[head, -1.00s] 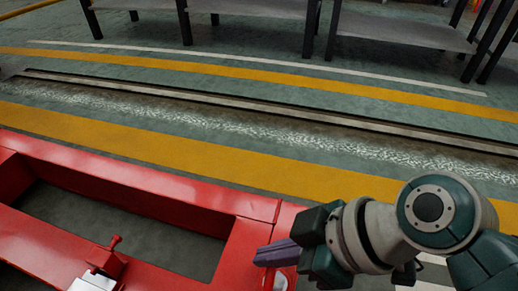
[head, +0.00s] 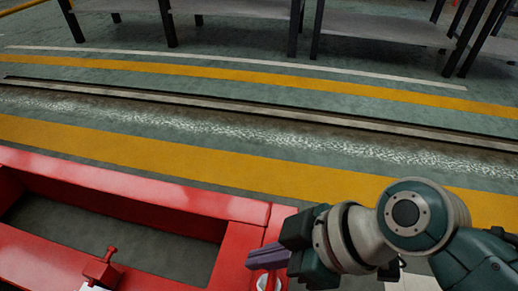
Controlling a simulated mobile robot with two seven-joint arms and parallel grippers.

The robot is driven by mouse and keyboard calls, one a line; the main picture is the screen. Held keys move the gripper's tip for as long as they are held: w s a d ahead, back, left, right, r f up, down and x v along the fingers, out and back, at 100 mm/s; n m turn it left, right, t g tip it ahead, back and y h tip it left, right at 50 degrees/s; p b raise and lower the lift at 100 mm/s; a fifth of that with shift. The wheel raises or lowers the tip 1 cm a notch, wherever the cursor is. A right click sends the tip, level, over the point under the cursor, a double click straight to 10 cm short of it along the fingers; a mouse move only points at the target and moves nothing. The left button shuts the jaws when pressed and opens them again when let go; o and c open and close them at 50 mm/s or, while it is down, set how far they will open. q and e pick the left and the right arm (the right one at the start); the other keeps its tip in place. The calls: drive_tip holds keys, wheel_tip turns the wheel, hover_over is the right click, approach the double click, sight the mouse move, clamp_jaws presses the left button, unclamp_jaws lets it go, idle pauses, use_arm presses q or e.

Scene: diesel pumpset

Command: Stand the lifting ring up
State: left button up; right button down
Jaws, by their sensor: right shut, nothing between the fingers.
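My right gripper (head: 250,258) reaches in from the right with its purple fingers closed together and nothing visible between them. The fingers are over the right end of the red base frame (head: 240,250). Just below them, a small pale, curved piece (head: 264,282) shows on the red frame; it may be the lifting ring. It is partly cut off and close to the fingers, so I cannot tell whether it lies or stands, or whether the fingers touch it. My left gripper is not in view.
A red fitting (head: 101,268) with a raised knob stands at the frame's near side. The frame has an open, floor-deep bay (head: 120,238). Beyond it are yellow floor stripes, a floor rail (head: 260,108) and grey tables (head: 235,7). The floor between is clear.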

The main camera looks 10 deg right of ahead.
drive_tip(key=r+p, duration=0.1)
drive_tip(key=d+r+p, duration=0.1)
drive_tip(key=r+p, duration=0.2)
drive_tip(key=r, duration=0.1)
drive_tip(key=shift+w+d+r+p, duration=0.2)
drive_tip(key=shift+w+p, duration=0.05)
drive_tip(key=shift+p, duration=0.05)
use_arm(q)
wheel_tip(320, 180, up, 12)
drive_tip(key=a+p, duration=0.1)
drive_tip(key=p, duration=0.5)
use_arm(e)
drive_tip(key=s+d+r+n+g+h, duration=0.1)
drive_tip(key=s+d+r+n+h, duration=0.2)
drive_tip(key=n, duration=0.6)
drive_tip(key=s+d+r+n+g+h, duration=0.1)
drive_tip(key=s+d+r+n+h, duration=0.15)
drive_tip(key=d+n, duration=0.45)
use_arm(q)
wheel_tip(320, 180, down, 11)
drive_tip(key=b, duration=1)
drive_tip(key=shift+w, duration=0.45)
use_arm(e)
drive_tip(key=w+a+f+n, duration=0.2)
drive_tip(key=a+f, duration=0.5)
drive_tip(key=f, duration=0.4)
drive_tip(key=shift+w+a+n, duration=0.25)
drive_tip(key=shift+w+n, duration=0.05)
drive_tip(key=shift+w, duration=0.4)
